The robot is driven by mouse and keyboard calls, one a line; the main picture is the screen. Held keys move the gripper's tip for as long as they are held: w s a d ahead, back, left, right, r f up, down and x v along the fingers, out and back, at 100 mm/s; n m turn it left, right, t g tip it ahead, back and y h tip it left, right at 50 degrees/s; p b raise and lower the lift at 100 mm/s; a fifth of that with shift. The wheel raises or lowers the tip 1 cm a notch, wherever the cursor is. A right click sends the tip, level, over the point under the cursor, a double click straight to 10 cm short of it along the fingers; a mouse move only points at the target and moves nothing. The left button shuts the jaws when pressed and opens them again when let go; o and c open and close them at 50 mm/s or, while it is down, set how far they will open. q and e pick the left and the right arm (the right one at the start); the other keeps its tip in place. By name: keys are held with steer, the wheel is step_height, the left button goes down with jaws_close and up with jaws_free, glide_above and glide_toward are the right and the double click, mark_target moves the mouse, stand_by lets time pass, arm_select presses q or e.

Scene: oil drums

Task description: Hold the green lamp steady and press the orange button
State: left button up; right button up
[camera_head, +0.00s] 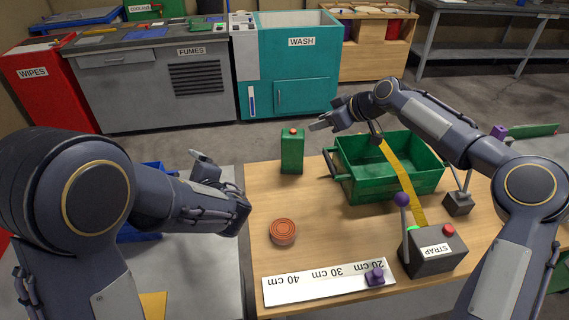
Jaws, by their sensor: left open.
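The green lamp (291,155) is a small upright green box on the wooden table, left of the green crate. The orange button (292,131) is on its top. My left gripper (212,172) is open, left of the lamp and apart from it, near the table's left edge. My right gripper (321,124) is above and just right of the lamp, near the crate's back left corner. Its fingers point left toward the button, with no contact visible. Whether its fingers are parted is unclear at this angle.
A green crate (380,190) with a yellow strap (402,180) stands right of the lamp. A grey STRAP box (434,254) with a purple-knobbed lever is in front. An orange-brown round tin (282,232) and a white ruler board (325,284) lie nearer. Table around the lamp's front is clear.

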mark_target(293, 158)
arm_select(q)
steer(key=w+d+f+m+t+h, duration=0.1)
steer(key=w+d+m+t+h, duration=0.1)
steer(key=w+d+m, duration=0.3)
steer(key=w+d+m+t+h, duration=0.1)
steer(key=d+m+t+h, duration=0.2)
steer(key=d, duration=0.4)
steer(key=w+d+f+m+t+h, duration=0.1)
steer(key=w+d+m+t+h, duration=0.1)
steer(key=w+d+m, duration=0.3)
steer(key=w+d+f+m+h, duration=0.1)
steer(key=d+f+m, duration=0.1)
steer(key=w+d+f+m+h, duration=0.1)
steer(key=w+d+f+m, duration=0.1)
steer(key=d+f, duration=0.1)
steer(key=w+d+f+m+h, duration=0.1)
steer(key=w+d+f, duration=0.1)
steer(key=f, duration=0.1)
steer(key=shift+w+d+m, duration=0.15)
steer(key=shift+d+m, duration=0.1)
steer(key=shift+m, duration=0.15)
steer(key=shift+w, duration=3.9)
steer(key=c, duration=1.3)
arm_select(e)
jaws_close()
